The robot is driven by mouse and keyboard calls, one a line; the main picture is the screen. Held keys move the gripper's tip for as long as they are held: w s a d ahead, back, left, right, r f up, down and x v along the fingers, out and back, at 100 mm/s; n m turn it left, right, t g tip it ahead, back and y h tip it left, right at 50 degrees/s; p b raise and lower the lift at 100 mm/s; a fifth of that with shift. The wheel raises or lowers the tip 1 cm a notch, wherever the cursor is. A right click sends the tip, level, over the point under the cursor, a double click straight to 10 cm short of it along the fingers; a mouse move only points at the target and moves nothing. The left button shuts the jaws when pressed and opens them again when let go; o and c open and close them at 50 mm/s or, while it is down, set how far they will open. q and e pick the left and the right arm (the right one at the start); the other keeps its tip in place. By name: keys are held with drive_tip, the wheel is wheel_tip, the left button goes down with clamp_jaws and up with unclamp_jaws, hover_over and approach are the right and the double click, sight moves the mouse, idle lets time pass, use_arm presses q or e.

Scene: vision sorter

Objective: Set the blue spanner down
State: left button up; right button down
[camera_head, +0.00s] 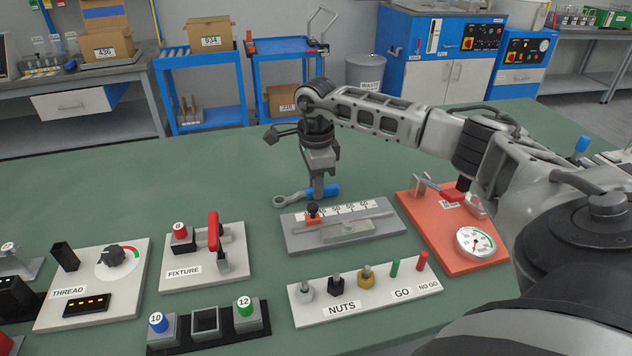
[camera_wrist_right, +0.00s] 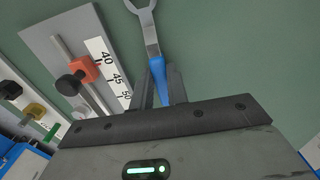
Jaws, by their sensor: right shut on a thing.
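The blue spanner (camera_head: 330,190) has a blue handle and a grey metal head that points left in the head view. My right gripper (camera_head: 318,190) points down and is shut on the blue handle. In the right wrist view the spanner (camera_wrist_right: 157,82) runs up between the two fingers (camera_wrist_right: 160,95), with its open grey head at the top edge. It is at or close to the green bench top (camera_head: 200,215), just behind the grey scale plate (camera_head: 370,243); I cannot tell whether it touches the bench. My left gripper is not in view.
An orange plate (camera_head: 420,212) with a dial gauge (camera_head: 474,242) stands to the right. The white NUTS board (camera_head: 325,311) and FIXTURE board (camera_head: 200,277) are nearer. The bench left of and behind the spanner is clear.

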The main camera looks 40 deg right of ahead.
drive_tip(key=shift+f, duration=0.15)
drive_tip(key=c, duration=1.4)
unclamp_jaws()
drive_tip(key=shift+o, duration=0.2)
wheel_tip(320, 180, up, 12)
drive_tip(key=shift+r, duration=0.25)
